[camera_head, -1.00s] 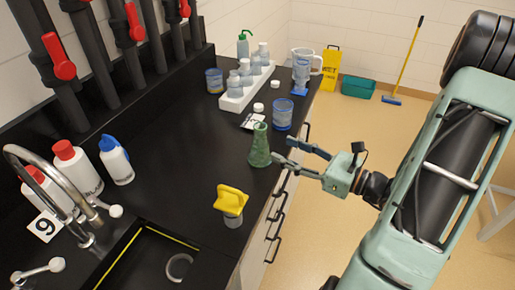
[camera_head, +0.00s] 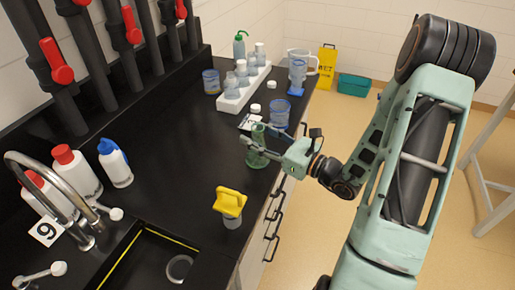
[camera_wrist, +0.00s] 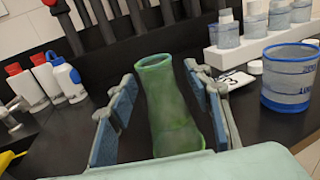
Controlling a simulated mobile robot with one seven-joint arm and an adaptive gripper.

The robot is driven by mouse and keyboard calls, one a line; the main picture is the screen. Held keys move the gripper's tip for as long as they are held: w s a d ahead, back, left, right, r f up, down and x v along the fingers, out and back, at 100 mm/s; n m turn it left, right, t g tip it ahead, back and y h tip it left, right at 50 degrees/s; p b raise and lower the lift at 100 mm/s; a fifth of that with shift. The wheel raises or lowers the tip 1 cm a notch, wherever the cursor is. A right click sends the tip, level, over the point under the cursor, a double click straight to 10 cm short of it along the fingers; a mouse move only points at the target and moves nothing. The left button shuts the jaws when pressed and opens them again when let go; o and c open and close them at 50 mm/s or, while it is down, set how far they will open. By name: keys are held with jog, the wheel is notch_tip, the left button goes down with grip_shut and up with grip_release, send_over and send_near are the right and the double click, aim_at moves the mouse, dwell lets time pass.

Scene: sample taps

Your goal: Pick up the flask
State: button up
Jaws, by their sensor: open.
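The flask (camera_head: 256,146) is a green, conical glass vessel standing upright on the black counter near its front edge. In the wrist view the flask (camera_wrist: 172,108) stands between the two fingers, with its open mouth toward the top. My gripper (camera_head: 262,145) reaches in from the right at the flask, one finger on each side. In the wrist view my gripper (camera_wrist: 160,105) is open, with blue pads facing the flask. The left pad shows a gap to the glass; the right pad is close to it, and I cannot tell if it touches. The flask's base is partly hidden.
A blue-banded beaker (camera_head: 280,115) stands just behind the flask; it also shows in the wrist view (camera_wrist: 290,78). A white rack (camera_head: 243,90) of bottles is further back. A yellow-topped jar (camera_head: 230,205) stands nearer, beside the sink (camera_head: 150,262). Counter left of the flask is clear.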

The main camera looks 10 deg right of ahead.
jog(key=shift+w, duration=0.1)
jog(key=c, duration=1.1)
jog(key=shift+c, duration=0.2)
